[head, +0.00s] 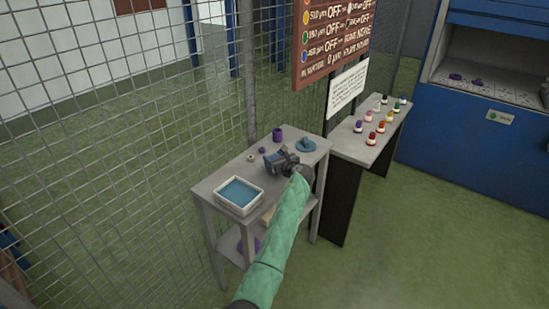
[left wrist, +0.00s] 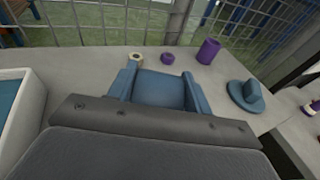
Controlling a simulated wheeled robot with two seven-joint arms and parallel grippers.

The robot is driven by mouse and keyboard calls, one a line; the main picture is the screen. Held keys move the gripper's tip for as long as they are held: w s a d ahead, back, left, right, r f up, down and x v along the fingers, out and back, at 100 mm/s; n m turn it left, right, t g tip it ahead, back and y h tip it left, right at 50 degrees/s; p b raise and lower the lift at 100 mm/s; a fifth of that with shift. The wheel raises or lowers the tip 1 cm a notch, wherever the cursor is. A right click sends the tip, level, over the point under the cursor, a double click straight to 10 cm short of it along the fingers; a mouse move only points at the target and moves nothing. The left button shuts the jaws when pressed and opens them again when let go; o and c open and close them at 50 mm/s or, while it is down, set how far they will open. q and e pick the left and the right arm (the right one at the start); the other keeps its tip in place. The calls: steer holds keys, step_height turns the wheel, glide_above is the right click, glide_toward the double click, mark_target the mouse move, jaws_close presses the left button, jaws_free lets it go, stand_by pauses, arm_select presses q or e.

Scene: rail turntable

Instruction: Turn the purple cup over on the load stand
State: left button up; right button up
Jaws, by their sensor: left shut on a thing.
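The purple cup (head: 278,134) stands at the back of the grey stand (head: 216,184); it also shows in the left wrist view (left wrist: 208,51), upright as a short cylinder. I cannot tell which end is open. My left gripper (head: 276,160) is over the middle of the stand, apart from the cup and in front of it. It is shut on a blue block (left wrist: 160,89), seen between its blue fingers in the left wrist view. The block's lower part is hidden. My right gripper is not in view.
A small purple ring (left wrist: 168,58) and a cream ring (left wrist: 136,59) lie behind the gripper. A blue disc with a raised grip (head: 306,146) lies right. A white tray (head: 259,185) with a blue inside fills the front. Mesh fence (head: 120,100) runs behind.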

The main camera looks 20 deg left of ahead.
arm_select(q)
steer(key=shift+f, duration=0.5)
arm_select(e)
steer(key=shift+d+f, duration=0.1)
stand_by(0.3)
arm_select(q)
steer(key=o, duration=1.1)
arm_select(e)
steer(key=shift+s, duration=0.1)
arm_select(q)
steer(key=b+v, duration=0.2)
steer(key=v, duration=0.5)
steer(key=shift+f, duration=0.1)
steer(key=shift+s+d, duration=0.3)
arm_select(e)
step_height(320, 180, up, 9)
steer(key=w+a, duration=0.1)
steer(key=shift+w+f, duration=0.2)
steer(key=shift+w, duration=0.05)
